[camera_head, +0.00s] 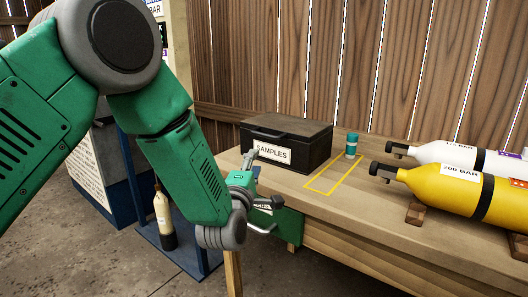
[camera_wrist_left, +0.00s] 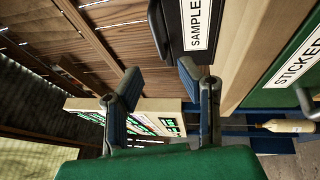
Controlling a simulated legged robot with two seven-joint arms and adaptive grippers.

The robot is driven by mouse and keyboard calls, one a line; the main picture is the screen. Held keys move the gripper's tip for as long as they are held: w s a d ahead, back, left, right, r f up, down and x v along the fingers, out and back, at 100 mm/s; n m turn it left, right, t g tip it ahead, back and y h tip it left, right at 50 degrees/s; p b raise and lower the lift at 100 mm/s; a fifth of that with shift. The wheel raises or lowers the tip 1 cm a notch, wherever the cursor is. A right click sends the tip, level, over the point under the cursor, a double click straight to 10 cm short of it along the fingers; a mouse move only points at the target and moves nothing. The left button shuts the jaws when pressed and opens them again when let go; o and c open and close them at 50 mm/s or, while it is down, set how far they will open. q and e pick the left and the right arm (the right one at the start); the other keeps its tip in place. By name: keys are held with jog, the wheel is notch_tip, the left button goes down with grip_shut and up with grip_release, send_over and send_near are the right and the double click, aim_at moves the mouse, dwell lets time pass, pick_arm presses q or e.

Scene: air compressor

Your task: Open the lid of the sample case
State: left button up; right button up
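The sample case (camera_head: 315,150) is a black box with a white SAMPLES label, standing on the wooden table against the plank wall. Its lid (camera_head: 290,124) is shut, with a handle (camera_head: 266,133) along the front edge. My left gripper (camera_head: 264,178) is in front of and below the case's front left, apart from it. In the left wrist view its two fingers (camera_wrist_left: 158,76) are spread with nothing between them. The case (camera_wrist_left: 176,30) shows there at the top, turned sideways, partly behind the fingers. My right gripper is in neither view.
A small teal-capped bottle (camera_head: 351,145) stands right of the case, by a yellow taped rectangle (camera_head: 322,186). White (camera_head: 440,152) and yellow (camera_head: 445,190) gas cylinders lie on the right. A green sticker box (camera_head: 287,224) hangs at the table's front edge, close to my left gripper.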

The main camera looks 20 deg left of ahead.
aim_at(263, 136)
pick_arm(q)
jog(key=w, duration=0.3)
jog(key=w+a+r+b, duration=0.1)
jog(key=w, duration=0.2)
jog(key=w+a, duration=0.1)
jog(key=w, duration=0.2)
jog(key=shift+a+r+b, duration=0.1)
jog(key=shift+r+b, duration=0.2)
jog(key=shift+b, duration=0.05)
jog(key=w, duration=0.1)
jog(key=w+d, duration=0.1)
jog(key=w, duration=0.1)
jog(key=w+r, duration=0.1)
jog(key=shift+w+d+b, duration=0.15)
jog(key=shift+w+b, duration=0.1)
jog(key=shift+b, duration=0.15)
jog(key=shift+a, duration=0.55)
grip_shut()
